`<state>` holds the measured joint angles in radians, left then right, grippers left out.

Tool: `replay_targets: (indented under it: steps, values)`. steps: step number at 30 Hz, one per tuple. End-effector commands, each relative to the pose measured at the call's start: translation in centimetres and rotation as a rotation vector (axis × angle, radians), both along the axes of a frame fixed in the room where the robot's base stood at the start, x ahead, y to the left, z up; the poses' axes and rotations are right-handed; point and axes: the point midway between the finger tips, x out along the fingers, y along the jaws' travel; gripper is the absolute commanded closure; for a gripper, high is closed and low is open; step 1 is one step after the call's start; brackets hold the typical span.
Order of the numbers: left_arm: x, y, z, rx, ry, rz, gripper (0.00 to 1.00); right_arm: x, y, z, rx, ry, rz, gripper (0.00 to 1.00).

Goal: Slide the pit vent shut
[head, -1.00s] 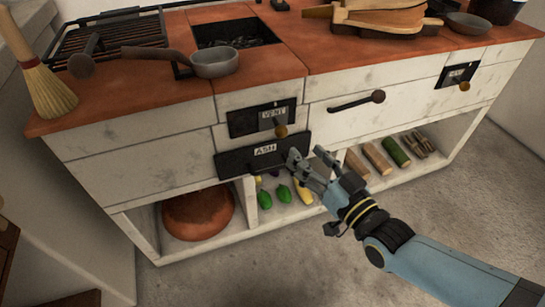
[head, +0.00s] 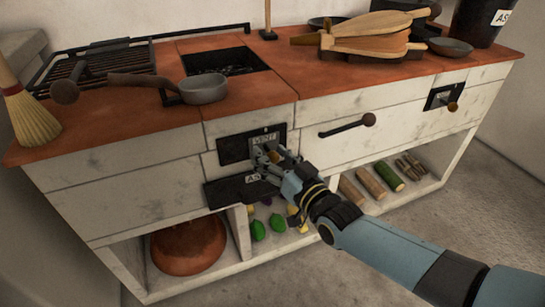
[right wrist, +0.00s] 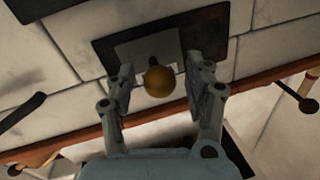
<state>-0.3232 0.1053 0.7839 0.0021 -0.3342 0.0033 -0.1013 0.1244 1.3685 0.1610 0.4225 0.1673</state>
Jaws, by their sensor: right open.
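The pit vent (head: 235,149) is a dark panel in the white hearth front with a grey sliding plate marked VENT (head: 263,137) at its right side. The left part of the panel looks dark and uncovered. The plate carries a round brass knob, clear in the right wrist view (right wrist: 158,81). My right gripper (head: 268,156) is at the plate, and its fingers partly hide the knob in the head view. In the right wrist view the gripper (right wrist: 160,84) is open, with one finger on each side of the knob and gaps visible. My left gripper is out of view.
The dark ASH panel (head: 225,192) lies just below the vent, partly behind my gripper. A drawer handle (head: 345,126) sticks out to the right. A small pan (head: 204,90) stands on the red top above. Open shelves below hold a round pot (head: 188,245), vegetables and logs (head: 368,184).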

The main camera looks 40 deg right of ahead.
Motion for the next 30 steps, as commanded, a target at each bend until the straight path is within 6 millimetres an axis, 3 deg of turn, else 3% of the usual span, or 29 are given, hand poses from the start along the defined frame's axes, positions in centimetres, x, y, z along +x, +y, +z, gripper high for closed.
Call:
replay_targets:
  steps: [3,15,25,30]
  values:
    - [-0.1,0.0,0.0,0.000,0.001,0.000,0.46,0.0,0.0,0.0,0.000,0.000,0.000,0.50]
    - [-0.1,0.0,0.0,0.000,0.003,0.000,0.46,0.0,0.0,0.0,0.000,0.000,0.000,1.00]
    - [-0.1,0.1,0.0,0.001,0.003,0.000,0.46,-0.1,0.1,0.0,0.001,0.001,-0.001,1.00]
    - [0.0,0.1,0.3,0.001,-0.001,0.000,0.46,0.6,2.7,0.0,0.006,0.001,-0.002,1.00]
